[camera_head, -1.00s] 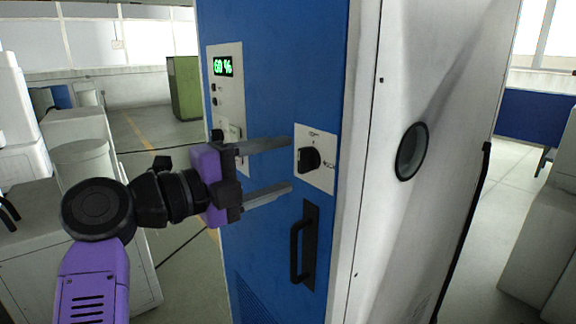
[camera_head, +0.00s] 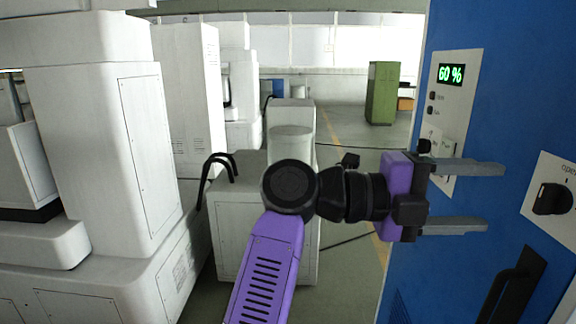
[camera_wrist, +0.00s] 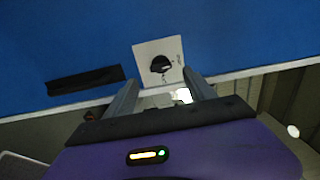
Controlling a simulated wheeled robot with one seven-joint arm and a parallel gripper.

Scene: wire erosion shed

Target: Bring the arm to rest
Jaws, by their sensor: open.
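My gripper (camera_head: 488,197) is open, its two grey fingers apart with nothing between them. In the head view it points right, in front of the blue cabinet (camera_head: 408,270). The cabinet's black rotary knob (camera_head: 553,198) on a white plate is to the right of the fingertips, apart from them in the picture. In the wrist view the knob (camera_wrist: 161,64) shows beyond the fingers, and my gripper (camera_wrist: 160,92) frames the lower part of its plate. How far the fingertips are from the cabinet face is hard to tell.
White machines (camera_head: 105,130) stand on the left. A green cabinet (camera_head: 383,92) stands far back on open floor.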

